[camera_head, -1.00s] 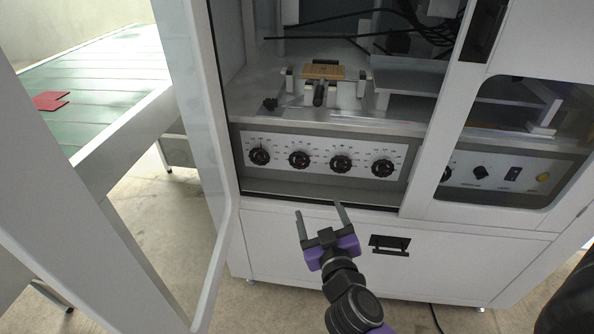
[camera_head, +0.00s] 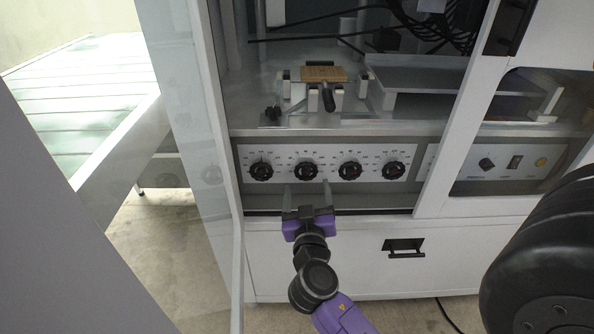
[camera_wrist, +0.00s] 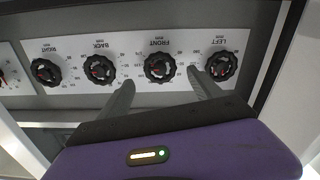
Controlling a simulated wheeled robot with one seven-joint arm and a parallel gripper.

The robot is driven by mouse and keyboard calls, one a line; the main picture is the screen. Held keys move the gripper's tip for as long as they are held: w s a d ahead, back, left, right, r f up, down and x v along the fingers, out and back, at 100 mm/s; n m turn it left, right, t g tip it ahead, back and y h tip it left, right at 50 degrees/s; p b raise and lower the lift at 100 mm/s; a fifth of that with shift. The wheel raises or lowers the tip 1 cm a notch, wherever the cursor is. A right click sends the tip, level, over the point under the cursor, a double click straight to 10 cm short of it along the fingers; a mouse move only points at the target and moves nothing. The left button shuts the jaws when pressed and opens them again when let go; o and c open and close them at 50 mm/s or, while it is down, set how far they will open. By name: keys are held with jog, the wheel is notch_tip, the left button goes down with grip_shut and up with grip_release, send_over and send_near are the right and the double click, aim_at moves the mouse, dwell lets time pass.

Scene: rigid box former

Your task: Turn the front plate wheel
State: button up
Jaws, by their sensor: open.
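The front plate wheel (camera_head: 306,171) is a black round knob, second from the left in the row on the white panel in the head view. In the wrist view the picture is upside down, and the wheel (camera_wrist: 160,68) sits under the label FRONT with a red mark at its centre. My gripper (camera_head: 307,187) is open and empty, just below and in front of this wheel. In the wrist view its two fingertips (camera_wrist: 162,80) lie to either side of the wheel. I cannot tell how much depth remains between them, and no contact shows.
The left wheel (camera_wrist: 220,66) and the back wheel (camera_wrist: 100,69) flank the front wheel closely. The right wheel (camera_wrist: 46,72) is farther along. An open cabinet door (camera_head: 190,110) stands at left. A drawer handle (camera_head: 403,247) is below right. A fixture with a wooden block (camera_head: 324,74) stands above.

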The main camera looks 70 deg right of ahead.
aim_at(306, 173)
jog(key=x, duration=0.7)
jog(key=shift+p, duration=0.35)
jog(key=c, duration=1.4)
